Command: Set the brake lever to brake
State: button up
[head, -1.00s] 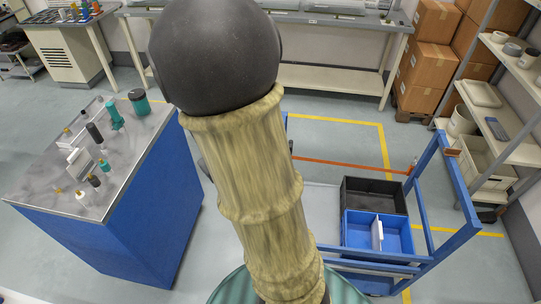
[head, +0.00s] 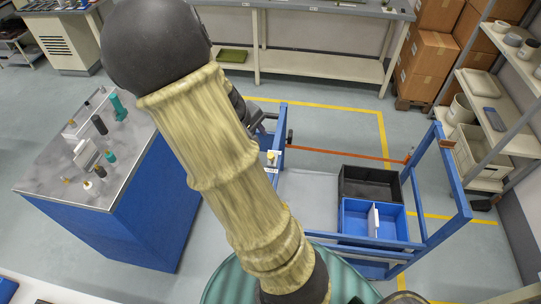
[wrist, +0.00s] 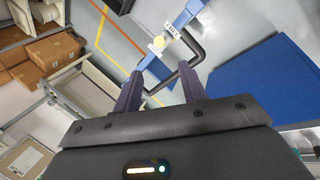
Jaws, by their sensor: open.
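The blue cart's near-left post carries a yellow round knob (head: 271,156), which I take to be the brake lever's end, with a small white label (head: 272,170) beside it. In the wrist view the yellow knob (wrist: 158,42) sits by the label (wrist: 173,30), ahead of my fingertips; the lettering is too small to read surely. A black bent bar (wrist: 196,52) runs beside it. My gripper (wrist: 161,69) is open and empty, its fingers apart from the knob. In the head view my gripper (head: 262,117) is partly hidden behind my arm, just above the post.
The blue cart frame (head: 446,178) holds a black bin (head: 370,183) and a blue divided bin (head: 355,225). A blue-sided bench (head: 105,225) with small parts stands left. Shelves (head: 475,100) and cardboard boxes (head: 430,60) are at the right. Floor between bench and cart is open.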

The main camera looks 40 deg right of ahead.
aim_at(269, 154)
jog(key=p+x, duration=0.1)
jog(key=x, duration=1.4)
jog(key=shift+p, duration=0.3)
grip_shut()
